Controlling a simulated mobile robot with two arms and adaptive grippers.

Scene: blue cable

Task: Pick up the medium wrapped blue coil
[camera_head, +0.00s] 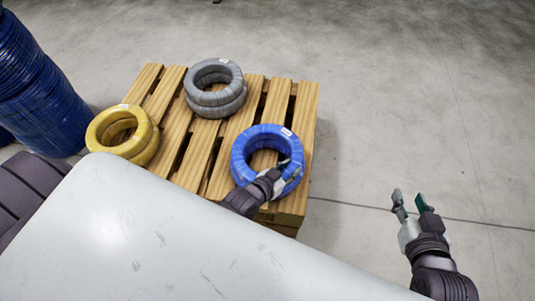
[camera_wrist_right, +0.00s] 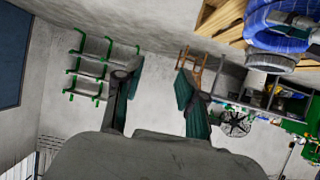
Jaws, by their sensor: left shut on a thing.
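The blue wrapped coil (camera_head: 247,143) lies at the front right of the wooden pallet, with a white label on its ring. My left gripper (camera_head: 288,175) is shut on the near right part of its ring. The fingers partly cover the ring there, and I cannot tell whether the coil is lifted. The coil also shows at the top right of the right wrist view (camera_wrist_right: 260,30). My right gripper (camera_head: 409,203) is open and empty over bare floor, to the right of the pallet. Its two spread fingers show in the right wrist view (camera_wrist_right: 156,90).
Grey coils (camera_head: 214,75) lie stacked at the back of the wooden pallet (camera_head: 278,98). Yellow coils (camera_head: 107,117) lie at its left edge. Large blue rolls (camera_head: 35,95) stand at the far left. The floor (camera_head: 420,120) on the right is clear.

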